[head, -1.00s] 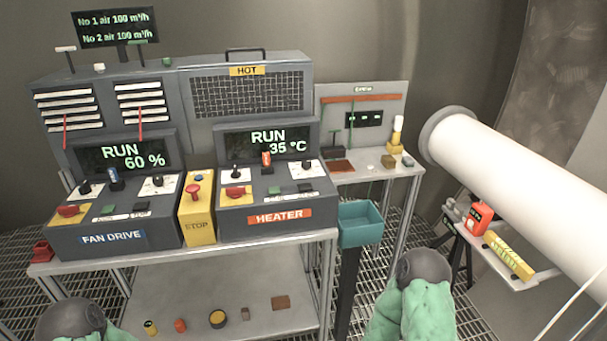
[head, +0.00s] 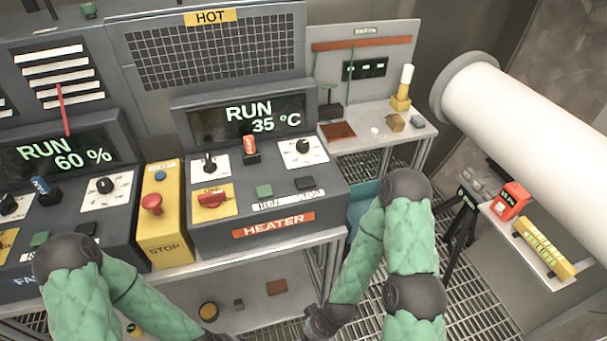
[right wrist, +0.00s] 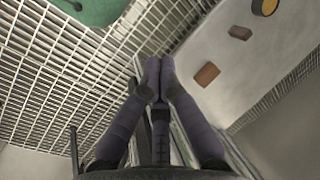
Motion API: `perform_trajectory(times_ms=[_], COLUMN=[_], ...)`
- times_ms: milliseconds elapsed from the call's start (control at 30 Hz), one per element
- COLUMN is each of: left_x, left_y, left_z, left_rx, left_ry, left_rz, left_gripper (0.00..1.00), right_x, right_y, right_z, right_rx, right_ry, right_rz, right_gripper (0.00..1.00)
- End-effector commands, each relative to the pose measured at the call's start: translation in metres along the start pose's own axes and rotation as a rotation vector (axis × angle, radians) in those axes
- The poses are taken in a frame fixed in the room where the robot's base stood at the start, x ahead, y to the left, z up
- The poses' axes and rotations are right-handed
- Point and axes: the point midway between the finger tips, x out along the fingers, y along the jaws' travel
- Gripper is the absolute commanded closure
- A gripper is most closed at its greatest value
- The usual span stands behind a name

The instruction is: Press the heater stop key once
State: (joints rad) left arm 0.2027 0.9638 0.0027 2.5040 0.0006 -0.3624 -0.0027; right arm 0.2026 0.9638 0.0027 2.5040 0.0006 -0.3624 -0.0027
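The heater console (head: 330,222) carries a lit screen (head: 250,120) reading RUN 35 °C. On its sloped front are a green key (head: 264,191) and a black key (head: 305,183), side by side above a white label strip (head: 288,201) too small to read. My right arm is folded at the lower right, its dark wrist low in front of the bench, below and apart from the console. In the right wrist view my right gripper's fingers (right wrist: 159,82) meet at the tips, shut and empty. My left forearm runs to the bottom edge; its gripper is out of the picture.
The heater console also has a red switch (head: 211,199), an orange-topped lever (head: 250,148) and knobs. A yellow stop box (head: 163,215) with a red button stands left of it, then the fan drive console (head: 115,215). A white pipe (head: 530,130) and small shelf (head: 525,240) are at right.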

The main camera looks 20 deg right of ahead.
Motion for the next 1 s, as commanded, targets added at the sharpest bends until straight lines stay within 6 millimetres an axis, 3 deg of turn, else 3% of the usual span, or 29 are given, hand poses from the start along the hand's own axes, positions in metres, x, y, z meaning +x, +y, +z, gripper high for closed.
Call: perform_trajectory(times_ms=[167, 367, 1000], left_x=[-0.002, -0.032, -0.193], left_y=[0.001, 0.011, 0.069], left_z=[0.0, 0.001, 0.007], left_rx=[0.0, 0.0, 0.0], left_ry=[0.0, 0.001, 0.001], left_rz=[0.0, 0.0, 0.0], left_gripper=[0.6, 0.6, 0.6], right_x=[-0.002, -0.036, -0.232], right_y=[-0.001, -0.013, -0.081], right_z=[-0.001, -0.011, -0.07], right_rx=[-0.001, -0.025, -0.205], right_ry=[0.002, 0.027, 0.187], right_rz=[0.0, -0.011, -0.062], right_gripper=[1.0, 1.0, 1.0])
